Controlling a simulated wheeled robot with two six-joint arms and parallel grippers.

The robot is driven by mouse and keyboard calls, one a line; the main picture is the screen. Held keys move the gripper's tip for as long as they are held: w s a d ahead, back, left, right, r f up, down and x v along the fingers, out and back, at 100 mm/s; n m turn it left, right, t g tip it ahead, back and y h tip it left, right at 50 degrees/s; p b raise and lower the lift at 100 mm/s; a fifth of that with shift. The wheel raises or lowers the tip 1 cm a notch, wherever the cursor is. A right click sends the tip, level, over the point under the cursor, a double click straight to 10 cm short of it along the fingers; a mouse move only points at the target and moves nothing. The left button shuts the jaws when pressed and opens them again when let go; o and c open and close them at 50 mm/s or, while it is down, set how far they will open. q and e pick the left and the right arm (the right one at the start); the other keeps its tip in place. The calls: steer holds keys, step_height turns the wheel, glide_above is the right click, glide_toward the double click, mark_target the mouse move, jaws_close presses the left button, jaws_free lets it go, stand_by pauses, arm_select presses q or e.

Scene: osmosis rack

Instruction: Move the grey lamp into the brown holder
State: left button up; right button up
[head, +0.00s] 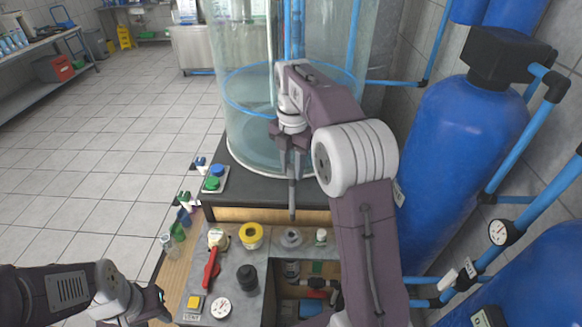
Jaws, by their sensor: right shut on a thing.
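My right gripper (291,150) is in the upper middle of the head view, pointing down. It is shut on a thin, dark grey, rod-like thing (292,198), which looks like the grey lamp. The rod hangs upright, its lower tip in front of the black platform's edge and above the grey ring-shaped fitting (291,237) on the panel. I cannot tell the height of the gap. I cannot make out a brown holder for certain. My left gripper (154,304) is low at the left, partly hidden by its own arm; its jaws are not clear.
The panel (226,273) carries a yellow ring knob (251,236), a red-handled valve (211,268), a black knob (247,279) and a gauge (220,308). A clear tank (246,140) stands behind. Blue cylinders (455,160) crowd the right. Small bottles line the left edge.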

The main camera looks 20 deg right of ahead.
steer(key=s+d+f+m+p, duration=0.2)
steer(key=s+d+f+m, duration=0.1)
steer(key=d, duration=0.5)
steer(key=s+d+f+m+p, duration=0.3)
steer(key=s+d+f, duration=0.2)
steer(key=d, duration=0.3)
steer(key=shift+d, duration=0.35)
steer(key=shift+a, duration=0.1)
steer(key=shift+p, duration=0.4)
